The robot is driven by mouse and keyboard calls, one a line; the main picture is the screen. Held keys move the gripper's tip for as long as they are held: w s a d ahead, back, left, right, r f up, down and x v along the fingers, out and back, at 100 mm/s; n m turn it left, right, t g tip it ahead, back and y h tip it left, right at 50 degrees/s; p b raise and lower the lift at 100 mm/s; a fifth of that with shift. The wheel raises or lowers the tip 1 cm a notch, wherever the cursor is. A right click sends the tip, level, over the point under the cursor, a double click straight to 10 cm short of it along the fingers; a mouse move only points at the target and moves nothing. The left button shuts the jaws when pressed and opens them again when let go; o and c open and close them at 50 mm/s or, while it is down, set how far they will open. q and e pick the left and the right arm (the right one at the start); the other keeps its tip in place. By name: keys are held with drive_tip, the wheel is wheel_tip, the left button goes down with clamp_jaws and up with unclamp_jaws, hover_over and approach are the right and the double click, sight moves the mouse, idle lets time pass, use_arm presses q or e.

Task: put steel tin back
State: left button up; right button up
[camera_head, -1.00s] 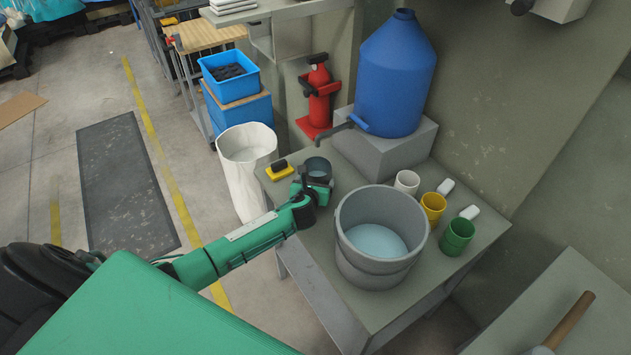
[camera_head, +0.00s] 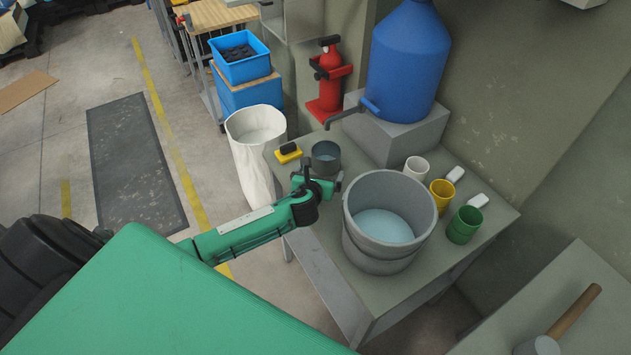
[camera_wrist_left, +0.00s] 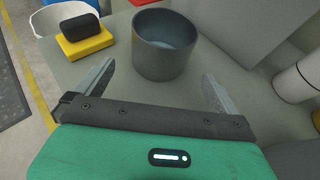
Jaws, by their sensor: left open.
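The steel tin (camera_head: 326,157) is a dark grey open cylinder standing upright on the grey table (camera_head: 406,287), under the end of the blue tank's spout. In the left wrist view the tin (camera_wrist_left: 164,44) stands just beyond and between the fingertips, apart from both. My left gripper (camera_head: 322,181) is open and empty, in front of the tin; its two spread fingers show in the left wrist view (camera_wrist_left: 155,82). My right gripper is not in view.
A large grey bucket (camera_head: 354,212) of water stands right of my gripper. White (camera_head: 416,168), yellow (camera_head: 441,195) and green (camera_head: 464,226) cups stand beyond it. A yellow and black block (camera_head: 288,153) lies left of the tin. The blue tank (camera_head: 408,65) stands behind.

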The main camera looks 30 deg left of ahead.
use_arm(q)
drive_tip(key=v, duration=0.6)
drive_tip(key=shift+w, duration=0.1)
drive_tip(key=shift+a, duration=0.1)
